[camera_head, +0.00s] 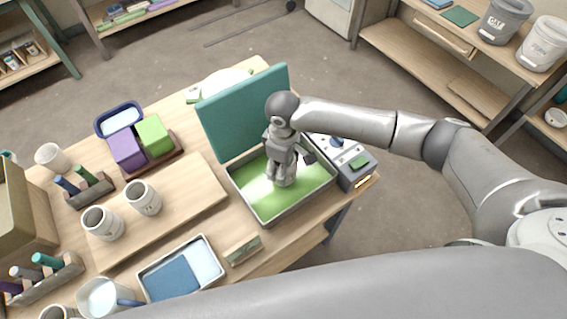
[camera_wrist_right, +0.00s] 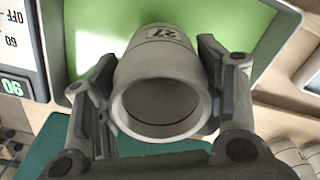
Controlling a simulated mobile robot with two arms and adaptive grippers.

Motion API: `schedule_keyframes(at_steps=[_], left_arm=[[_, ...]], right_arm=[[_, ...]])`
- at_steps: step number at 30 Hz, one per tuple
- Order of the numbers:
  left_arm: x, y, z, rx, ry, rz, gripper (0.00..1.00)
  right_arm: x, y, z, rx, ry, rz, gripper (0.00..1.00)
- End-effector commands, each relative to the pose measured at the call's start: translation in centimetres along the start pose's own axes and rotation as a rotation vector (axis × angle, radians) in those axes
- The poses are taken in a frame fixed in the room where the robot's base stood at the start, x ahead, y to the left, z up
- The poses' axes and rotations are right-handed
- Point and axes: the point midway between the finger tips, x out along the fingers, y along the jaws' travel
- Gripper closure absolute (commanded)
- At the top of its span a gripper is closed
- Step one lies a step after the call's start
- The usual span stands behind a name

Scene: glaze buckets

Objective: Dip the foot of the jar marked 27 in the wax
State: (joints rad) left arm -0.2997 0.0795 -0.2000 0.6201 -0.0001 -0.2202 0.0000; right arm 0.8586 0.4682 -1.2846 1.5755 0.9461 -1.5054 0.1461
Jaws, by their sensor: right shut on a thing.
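The jar marked 27 (camera_wrist_right: 163,82) is grey, with its dark open mouth toward the right wrist camera and its number label on the side. My right gripper (camera_head: 283,180) is shut around the jar, a finger on each side, and is over the metal pan of green wax (camera_head: 247,187). The wax also shows behind the jar in the right wrist view (camera_wrist_right: 95,38). In the head view the gripper hides most of the jar. I cannot tell whether its foot touches the wax. The teal lid (camera_head: 240,113) stands raised behind the pan. My left gripper is out of view.
A control box (camera_head: 357,172) adjoins the pan's right side. Two grey jars (camera_head: 103,223) (camera_head: 144,198) stand on a wooden board left of it. A blue-and-white tray (camera_head: 172,277) and a small block (camera_head: 242,250) lie in front. Purple and green blocks (camera_head: 127,152) (camera_head: 154,135) stand farther back.

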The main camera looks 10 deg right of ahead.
Motion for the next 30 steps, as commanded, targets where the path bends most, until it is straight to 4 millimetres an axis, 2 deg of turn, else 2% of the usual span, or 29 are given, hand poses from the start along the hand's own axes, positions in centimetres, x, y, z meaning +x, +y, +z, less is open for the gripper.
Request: schedule_keyframes(at_steps=[19,25,30], left_arm=[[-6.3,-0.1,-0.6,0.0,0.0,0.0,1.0],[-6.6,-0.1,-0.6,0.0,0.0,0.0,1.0],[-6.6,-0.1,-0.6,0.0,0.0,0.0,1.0]], right_arm=[[-5.7,0.0,-0.1,0.0,0.001,-0.001,0.71],[-7.2,0.0,-0.1,0.0,0.002,0.0,0.71],[-7.6,0.0,0.0,0.0,0.001,0.0,0.71]])
